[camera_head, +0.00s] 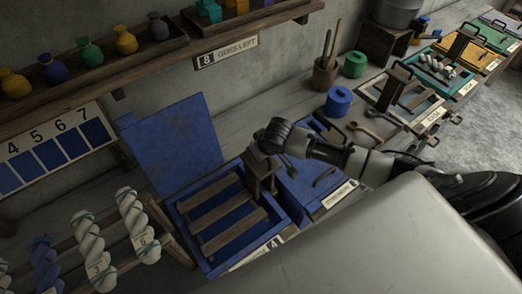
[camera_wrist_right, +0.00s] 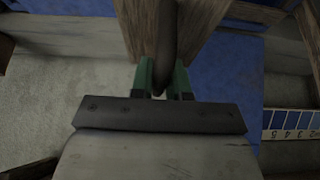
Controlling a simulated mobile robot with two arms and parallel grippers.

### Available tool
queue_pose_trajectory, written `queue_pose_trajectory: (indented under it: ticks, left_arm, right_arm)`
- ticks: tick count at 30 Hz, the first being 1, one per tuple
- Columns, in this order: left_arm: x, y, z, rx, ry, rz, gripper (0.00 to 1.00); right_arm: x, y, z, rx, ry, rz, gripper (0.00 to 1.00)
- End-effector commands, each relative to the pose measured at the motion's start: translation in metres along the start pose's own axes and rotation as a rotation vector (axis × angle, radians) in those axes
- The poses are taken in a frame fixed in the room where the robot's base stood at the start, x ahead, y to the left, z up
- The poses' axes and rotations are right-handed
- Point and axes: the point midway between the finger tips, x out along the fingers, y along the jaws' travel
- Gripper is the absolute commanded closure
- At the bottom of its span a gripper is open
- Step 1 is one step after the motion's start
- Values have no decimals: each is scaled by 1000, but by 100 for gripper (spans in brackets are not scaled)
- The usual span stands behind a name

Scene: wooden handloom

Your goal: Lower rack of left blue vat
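The left blue vat (camera_head: 205,268) stands open, its blue lid (camera_head: 172,145) tilted up behind it. Its wooden slatted rack (camera_head: 228,217) sits at about rim height inside; how deep it reaches is hard to tell. A wooden post (camera_head: 262,182) rises at the vat's right side. My right gripper (camera_head: 268,150) is at the top of this post. In the right wrist view, its green fingers (camera_wrist_right: 163,80) are closed around a dark handle (camera_wrist_right: 166,35), with the wooden post (camera_wrist_right: 205,40) behind. My left gripper is out of view.
A second blue vat (camera_head: 300,190) adjoins on the right. Yarn skeins (camera_head: 135,222) hang on a rack at the left front. A shelf (camera_head: 110,70) with small colored pots runs above. A blue canister (camera_head: 338,101) and teal, green and orange vats stand farther right.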

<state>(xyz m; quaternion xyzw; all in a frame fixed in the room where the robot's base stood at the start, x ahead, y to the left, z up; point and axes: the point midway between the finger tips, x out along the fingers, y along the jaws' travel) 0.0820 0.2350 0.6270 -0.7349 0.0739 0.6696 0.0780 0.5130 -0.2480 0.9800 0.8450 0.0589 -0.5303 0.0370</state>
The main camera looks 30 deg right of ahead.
Motion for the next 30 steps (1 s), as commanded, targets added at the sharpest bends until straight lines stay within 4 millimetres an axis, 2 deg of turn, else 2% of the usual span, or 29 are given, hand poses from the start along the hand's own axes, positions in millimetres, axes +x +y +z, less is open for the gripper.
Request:
queue_pose_trajectory:
  ticks: [1,3,8,30]
  left_arm:
    - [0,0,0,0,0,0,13]
    - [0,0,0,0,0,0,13]
    - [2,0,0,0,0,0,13]
    - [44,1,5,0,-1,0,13]
  right_arm:
    - [0,0,0,0,0,0,92]
    - [0,0,0,0,0,0,100]
    - [3,0,2,0,0,0,100]
    - [72,-1,37,1,-7,-1,100]
